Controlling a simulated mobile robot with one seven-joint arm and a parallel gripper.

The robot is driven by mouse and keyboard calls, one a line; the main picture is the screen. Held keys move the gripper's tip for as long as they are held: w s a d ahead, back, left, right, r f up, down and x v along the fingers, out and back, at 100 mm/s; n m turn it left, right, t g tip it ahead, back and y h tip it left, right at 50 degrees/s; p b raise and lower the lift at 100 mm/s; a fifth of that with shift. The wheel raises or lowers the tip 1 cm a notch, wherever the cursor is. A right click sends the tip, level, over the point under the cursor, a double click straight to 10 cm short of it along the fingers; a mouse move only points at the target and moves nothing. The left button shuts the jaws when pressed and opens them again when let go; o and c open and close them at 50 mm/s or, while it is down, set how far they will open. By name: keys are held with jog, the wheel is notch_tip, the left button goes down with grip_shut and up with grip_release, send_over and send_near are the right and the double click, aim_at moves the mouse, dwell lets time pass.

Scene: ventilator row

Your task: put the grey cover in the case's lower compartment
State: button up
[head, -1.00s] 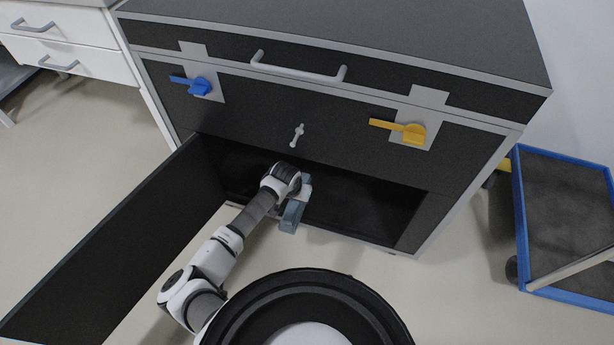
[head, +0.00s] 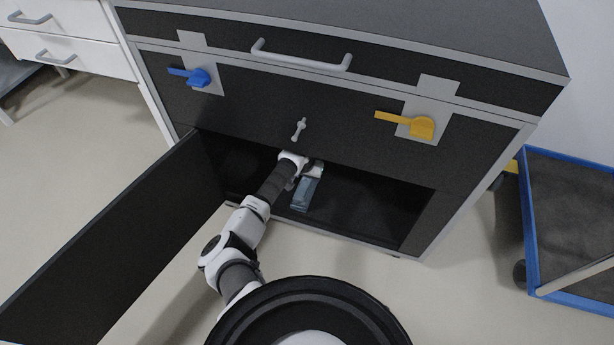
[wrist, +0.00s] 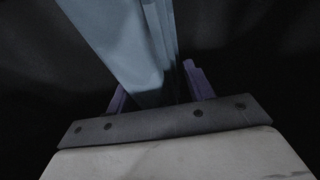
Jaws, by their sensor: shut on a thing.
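The grey cover (head: 305,193) is a blue-grey folded-looking piece inside the mouth of the case's lower compartment (head: 365,210). In the wrist view the cover (wrist: 125,45) rises between the two purple fingers of my gripper (wrist: 160,88), which is shut on it. My arm reaches into the compartment from the front. The gripper's fingers are mostly hidden in the head view. Whether the cover touches the compartment floor I cannot tell. The black case (head: 260,110) stands upright with its lower door (head: 110,240) swung open to the left.
A blue latch (head: 198,77) and a yellow latch (head: 420,127) sit on the case front, with a small handle (head: 299,129) between them. A blue-edged cart (head: 530,230) stands at the right. White drawers (head: 70,55) stand at the left. The compartment's right part looks empty.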

aim_at(297, 202)
jog(key=o, duration=1.1)
jog(key=shift+o, duration=0.2)
jog(key=shift+r, duration=0.15)
jog(key=shift+s+a+r+p, duration=0.25)
jog(key=shift+s+r+p, duration=0.2)
jog(key=shift+r+p, duration=0.2)
jog(key=s+a, duration=0.1)
jog(key=s, duration=0.2)
jog(key=s+a+p, duration=0.1)
jog(key=s, duration=0.2)
jog(key=s+a+p, duration=0.1)
jog(key=s, duration=0.2)
jog(key=shift+s, duration=0.25)
jog(key=shift+s+a+f+p, duration=0.1)
jog(key=shift+s+a+p, duration=0.15)
jog(key=shift+s, duration=0.45)
jog(key=shift+d, duration=0.1)
